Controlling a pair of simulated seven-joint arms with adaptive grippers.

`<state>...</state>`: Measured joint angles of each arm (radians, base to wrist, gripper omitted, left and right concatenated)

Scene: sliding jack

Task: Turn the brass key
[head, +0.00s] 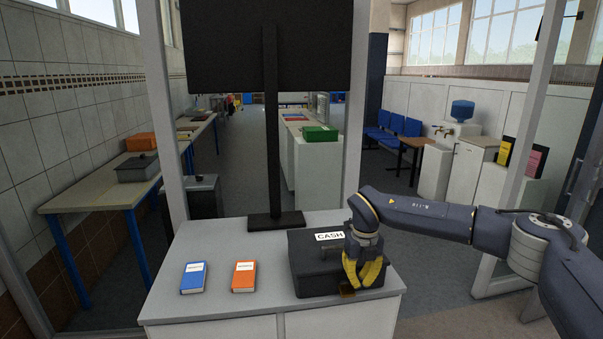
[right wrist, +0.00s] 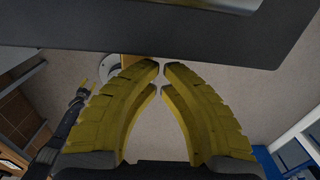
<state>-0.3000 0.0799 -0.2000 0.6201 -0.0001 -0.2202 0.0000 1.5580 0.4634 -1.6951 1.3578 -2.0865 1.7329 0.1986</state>
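A black cash box (head: 310,268) with a white CASH label stands on the right part of the grey counter; its dark side also fills the top of the right wrist view (right wrist: 150,38). My right gripper (head: 361,288) is at the box's front right, with its yellow fingers pointing down. In the right wrist view its fingertips (right wrist: 161,66) nearly meet, with nothing visible between them. A small brass-coloured piece (head: 347,290), perhaps the key, shows beside the fingertips, partly hidden. My left gripper (right wrist: 83,90) seems to show small at the left of the right wrist view.
A blue book (head: 193,278) and an orange book (head: 244,276) lie on the counter (head: 215,311) left of the box. A black monitor stand (head: 276,221) stands behind them. The counter's front left is clear.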

